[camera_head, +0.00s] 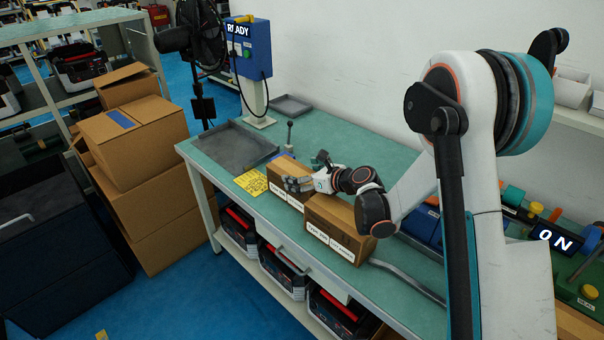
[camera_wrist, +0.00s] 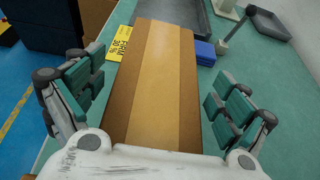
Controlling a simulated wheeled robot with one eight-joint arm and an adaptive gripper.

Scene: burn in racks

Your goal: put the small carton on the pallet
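Two brown cartons with white front labels stand on the green bench. The far carton (camera_head: 291,172) is partly hidden by my gripper (camera_head: 292,184). The near carton (camera_head: 340,228) stands in front of it, under my arm. I cannot tell for certain which one the task calls small. In the wrist view, a taped carton (camera_wrist: 160,75) lies lengthwise between the two finger sets of my gripper (camera_wrist: 155,92). The fingers are spread, with visible gaps on both sides of the carton. No pallet can be made out in either view.
The green bench (camera_head: 335,135) carries a grey tray (camera_head: 235,147), a yellow card (camera_head: 252,182) and a small blue block (camera_wrist: 205,53). A fan and a blue READY box (camera_head: 249,48) stand behind. Large stacked cartons (camera_head: 135,140) stand left on the blue floor.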

